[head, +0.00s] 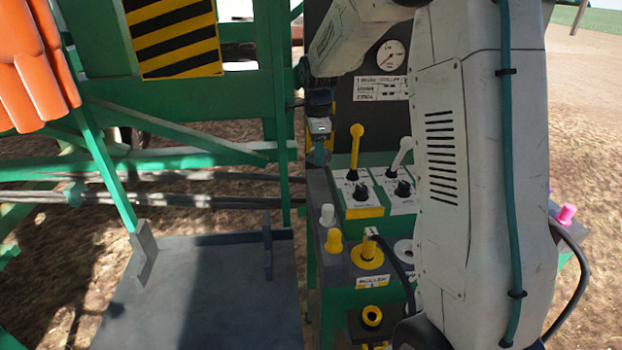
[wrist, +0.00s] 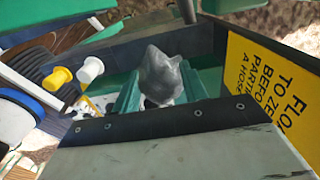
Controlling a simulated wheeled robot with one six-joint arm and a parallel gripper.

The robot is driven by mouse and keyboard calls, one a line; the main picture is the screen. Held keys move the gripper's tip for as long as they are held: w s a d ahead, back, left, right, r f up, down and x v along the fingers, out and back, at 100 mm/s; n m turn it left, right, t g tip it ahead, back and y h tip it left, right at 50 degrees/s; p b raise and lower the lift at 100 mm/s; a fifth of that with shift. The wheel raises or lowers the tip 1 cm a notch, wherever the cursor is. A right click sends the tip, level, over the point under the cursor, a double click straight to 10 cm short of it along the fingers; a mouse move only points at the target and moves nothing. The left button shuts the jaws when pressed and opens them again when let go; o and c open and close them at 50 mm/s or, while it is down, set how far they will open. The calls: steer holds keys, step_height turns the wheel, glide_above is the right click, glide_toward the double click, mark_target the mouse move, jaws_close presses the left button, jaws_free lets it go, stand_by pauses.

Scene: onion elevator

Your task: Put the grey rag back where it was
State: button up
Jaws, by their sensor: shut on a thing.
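The grey rag (wrist: 160,72) is a crumpled bundle in the middle of the wrist view. My gripper (wrist: 158,92) is shut on it, with a green finger on either side and the rag bulging up between them. In the head view my gripper (head: 319,152) shows small beside the dark gauge panel, left of the levers. The rag cannot be made out there. I cannot tell whether the rag touches anything besides the fingers.
A control box with a yellow-knobbed lever (head: 356,145), a white lever (head: 402,152) and a yellow plug (head: 369,247) stands right of centre. A yellow warning sign (wrist: 268,105) is close at right in the wrist view. A grey platform (head: 210,290) is bare at lower left.

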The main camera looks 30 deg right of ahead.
mark_target(318, 188)
step_height(318, 188, down, 9)
steer(key=shift+d+f, duration=0.1)
stand_by(0.3)
steer(key=shift+f, duration=0.3)
steer(key=shift+s+f, duration=0.25)
steer(key=shift+f, duration=0.05)
steer(key=o, duration=1)
steer(key=shift+f, duration=0.1)
steer(key=shift+o, duration=0.2)
steer(key=r, duration=1.3)
steer(key=shift+w+r, duration=0.25)
steer(key=shift+r, duration=0.05)
